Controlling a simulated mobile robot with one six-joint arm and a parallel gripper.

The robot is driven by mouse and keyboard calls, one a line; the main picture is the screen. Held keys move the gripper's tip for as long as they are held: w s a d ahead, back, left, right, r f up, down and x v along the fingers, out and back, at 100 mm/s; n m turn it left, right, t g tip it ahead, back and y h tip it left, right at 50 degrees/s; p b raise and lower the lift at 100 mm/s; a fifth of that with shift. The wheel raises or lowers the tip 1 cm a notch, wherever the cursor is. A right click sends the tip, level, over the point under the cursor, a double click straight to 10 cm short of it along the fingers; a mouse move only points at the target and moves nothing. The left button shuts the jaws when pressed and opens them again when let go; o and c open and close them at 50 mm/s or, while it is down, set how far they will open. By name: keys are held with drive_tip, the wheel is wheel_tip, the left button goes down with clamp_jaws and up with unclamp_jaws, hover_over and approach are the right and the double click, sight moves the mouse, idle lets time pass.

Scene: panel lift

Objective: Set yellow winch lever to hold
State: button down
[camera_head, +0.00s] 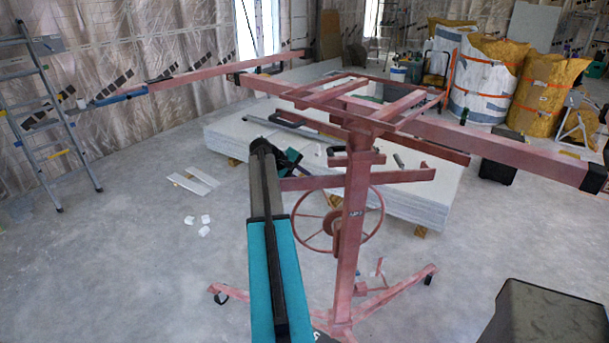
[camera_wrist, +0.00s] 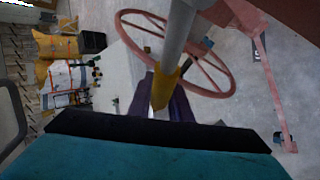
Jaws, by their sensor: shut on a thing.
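The panel lift (camera_head: 353,220) is a pink-red metal frame standing on a wheeled base. Its spoked winch wheel (camera_head: 318,222) is on the post and also shows in the wrist view (camera_wrist: 222,86). The yellow winch lever (camera_wrist: 165,86) shows in the wrist view as a yellow end below a grey bar. My gripper (camera_wrist: 163,103) has its dark fingers on both sides of the yellow end and is shut on it. In the head view, the lever and fingertips cannot be made out. The lever's current setting cannot be told.
A stack of pale panels (camera_head: 235,138) lies behind the lift. A ladder (camera_head: 45,125) stands at the left, and large filled bags (camera_head: 484,78) stand at the back right. A black bin (camera_head: 548,315) is at the front right. The floor at left is mostly clear.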

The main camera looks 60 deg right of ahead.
drive_tip(key=shift+s+f, duration=0.3)
drive_tip(key=shift+s, duration=0.15)
drive_tip(key=shift+f, duration=0.1)
drive_tip(key=c, duration=1.6)
unclamp_jaws()
drive_tip(key=shift+s+d, duration=0.1)
drive_tip(key=shift+s, duration=0.05)
drive_tip(key=shift+c, duration=0.2)
drive_tip(key=b+v, duration=0.3)
drive_tip(key=v, duration=1.1)
drive_tip(key=shift+w, duration=0.35)
drive_tip(key=shift+w, duration=0.1)
